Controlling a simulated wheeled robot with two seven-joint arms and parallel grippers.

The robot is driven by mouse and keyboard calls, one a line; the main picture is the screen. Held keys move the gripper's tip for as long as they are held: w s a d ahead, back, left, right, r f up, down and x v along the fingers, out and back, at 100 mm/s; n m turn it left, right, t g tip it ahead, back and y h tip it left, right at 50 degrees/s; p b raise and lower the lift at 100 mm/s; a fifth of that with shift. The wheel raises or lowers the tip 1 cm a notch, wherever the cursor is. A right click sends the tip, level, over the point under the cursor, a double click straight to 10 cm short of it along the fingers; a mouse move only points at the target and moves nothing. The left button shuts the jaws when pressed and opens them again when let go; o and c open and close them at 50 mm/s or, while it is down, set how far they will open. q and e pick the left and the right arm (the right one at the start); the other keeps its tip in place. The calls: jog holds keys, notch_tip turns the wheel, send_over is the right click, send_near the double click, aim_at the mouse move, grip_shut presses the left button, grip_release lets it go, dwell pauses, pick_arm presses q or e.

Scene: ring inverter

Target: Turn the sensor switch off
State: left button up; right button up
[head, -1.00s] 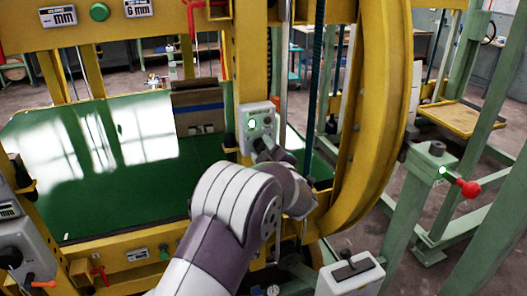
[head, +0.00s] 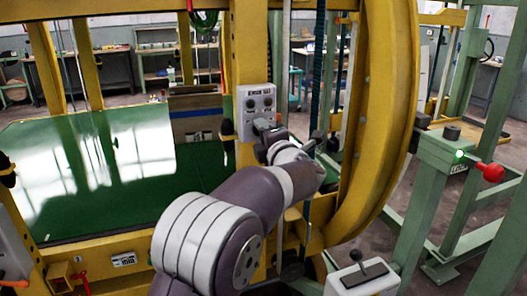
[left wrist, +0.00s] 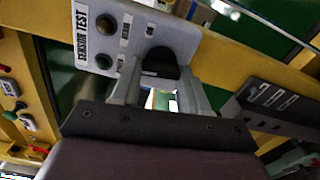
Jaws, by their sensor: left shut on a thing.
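The grey sensor test box (head: 246,125) is fixed to a yellow post in the head view. In the left wrist view its face (left wrist: 150,28) carries the words "SENSOR TEST", round lamps and a black switch knob (left wrist: 160,58). My left gripper (left wrist: 160,80) has one finger on each side of the knob and is shut on it. In the head view my left gripper (head: 268,137) is at the lower part of the box, where it hides the knob. My right gripper is not in view.
A yellow ring (head: 385,110) curves close by on the right. A green stand with a red-knobbed lever (head: 490,172) and a lit green lamp is farther right. A lever box (head: 356,279) stands at the front. A green sheet (head: 130,170) lies to the left.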

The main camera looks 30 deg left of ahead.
pick_arm(q)
jog(key=shift+f+n+b, duration=0.2)
jog(key=shift+n+b, duration=3)
jog(key=o, duration=1.1)
jog(key=shift+c, duration=0.2)
jog(key=v, duration=1.2)
jog(key=shift+d+b, duration=0.3)
jog(key=shift+b, duration=0.1)
